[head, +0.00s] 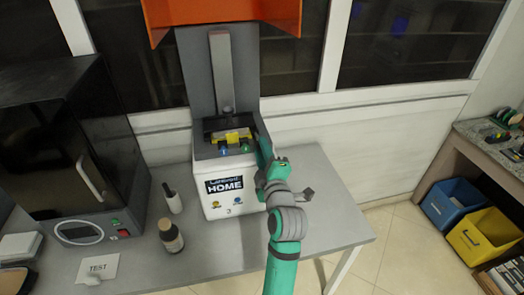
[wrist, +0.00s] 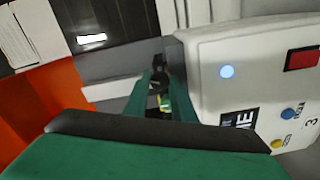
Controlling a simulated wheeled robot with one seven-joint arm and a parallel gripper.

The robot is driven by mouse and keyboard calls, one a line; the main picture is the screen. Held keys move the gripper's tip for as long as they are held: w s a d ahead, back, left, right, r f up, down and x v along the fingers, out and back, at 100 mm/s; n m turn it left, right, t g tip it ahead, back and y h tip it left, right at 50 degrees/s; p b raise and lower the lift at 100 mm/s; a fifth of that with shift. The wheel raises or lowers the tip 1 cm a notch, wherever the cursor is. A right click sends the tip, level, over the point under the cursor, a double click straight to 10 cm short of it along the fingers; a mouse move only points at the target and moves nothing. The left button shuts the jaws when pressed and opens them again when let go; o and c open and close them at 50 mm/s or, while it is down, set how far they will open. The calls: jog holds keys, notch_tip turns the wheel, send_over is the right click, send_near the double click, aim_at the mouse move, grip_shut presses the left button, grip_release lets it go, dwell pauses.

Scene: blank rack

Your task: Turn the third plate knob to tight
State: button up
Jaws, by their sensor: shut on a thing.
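A white machine (head: 232,186) labelled HOME stands on the grey table, with a dark plate carrying a yellow label (head: 238,136) in its top opening. My gripper (head: 264,142) is at the right side of this opening. In the wrist view my gripper's two green fingers (wrist: 160,88) are closed around a small dark knob-like part (wrist: 158,75). A small yellow-green patch shows just below it. The white machine body (wrist: 240,60) lies to their right. The picture is too small to tell which plate knob is held or how far it is turned; my arm and fingers partly hide it.
An orange cover (head: 220,12) hangs above the machine. A dark boxy device (head: 70,150) stands at left. Blue and yellow bins stand at far right.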

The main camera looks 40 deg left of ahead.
jog(key=m, duration=1.1)
jog(key=shift+f+m, duration=0.1)
jog(key=shift+m, duration=0.3)
jog(key=m, duration=1.2)
jog(key=shift+m, duration=0.4)
jog(key=m, duration=0.4)
jog(key=shift+w+d, duration=0.1)
jog(key=shift+m, duration=1.7)
